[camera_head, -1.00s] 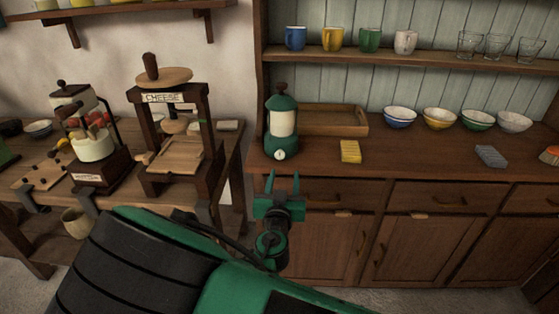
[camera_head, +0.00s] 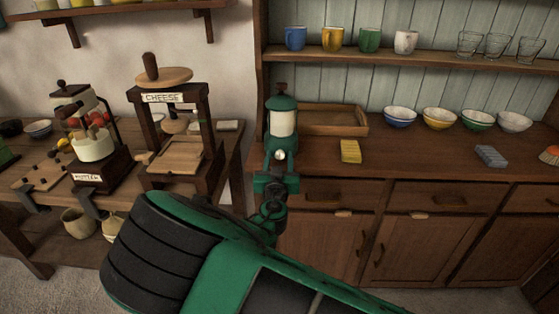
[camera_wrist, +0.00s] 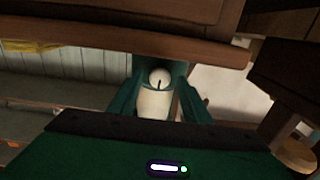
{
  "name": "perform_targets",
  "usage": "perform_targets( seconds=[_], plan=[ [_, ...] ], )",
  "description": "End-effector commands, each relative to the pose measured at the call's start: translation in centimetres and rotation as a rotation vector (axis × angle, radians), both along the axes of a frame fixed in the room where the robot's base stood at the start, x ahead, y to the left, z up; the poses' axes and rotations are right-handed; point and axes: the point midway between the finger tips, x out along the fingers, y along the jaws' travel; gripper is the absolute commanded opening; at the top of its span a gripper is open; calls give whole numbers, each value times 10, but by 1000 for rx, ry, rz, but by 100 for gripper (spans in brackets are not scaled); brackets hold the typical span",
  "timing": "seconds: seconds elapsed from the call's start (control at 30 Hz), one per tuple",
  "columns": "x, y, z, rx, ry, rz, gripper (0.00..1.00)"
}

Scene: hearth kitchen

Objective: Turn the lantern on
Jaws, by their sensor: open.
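The lantern (camera_head: 283,122) is green with a cream middle and a dark knob on top. It stands upright on the counter at the left end of the hutch. A round white dial (camera_head: 281,155) with a dark mark is on the front of its green base. The dial also shows in the wrist view (camera_wrist: 160,78), where the lantern appears upside down. My gripper (camera_head: 280,162) is open and empty, in front of the base. In the wrist view its fingers flank the dial, one on each side; I cannot tell whether they touch it.
A wooden tray (camera_head: 335,121) lies behind and right of the lantern, with a yellow sponge (camera_head: 350,151) in front of it. Several bowls stand farther right. A cheese press (camera_head: 177,150) stands on the table at left. Drawers (camera_head: 340,194) lie below the counter edge.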

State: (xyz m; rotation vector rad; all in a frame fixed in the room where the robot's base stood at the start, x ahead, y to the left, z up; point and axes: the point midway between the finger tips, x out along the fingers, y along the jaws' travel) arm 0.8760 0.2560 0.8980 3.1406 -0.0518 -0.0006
Motion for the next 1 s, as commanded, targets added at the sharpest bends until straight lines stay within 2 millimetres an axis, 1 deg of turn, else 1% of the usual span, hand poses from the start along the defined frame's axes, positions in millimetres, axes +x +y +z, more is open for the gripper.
perform_targets(
  seconds=[0.27, 0.3, 0.37, 0.4, 0.43, 0.77, 1.0],
  plan=[
    [1, 0, 0, 0, 0, 0, 44],
    [1, 0, 0, 0, 0, -1, 35],
    [1, 0, 0, 0, 0, -1, 20],
    [1, 0, 0, 1, 0, -1, 11],
    [1, 0, 0, 1, 0, -1, 4],
    [1, 0, 0, -28, 1, -1, 4],
    [2, 0, 0, -151, 6, -2, 4]
  ],
)
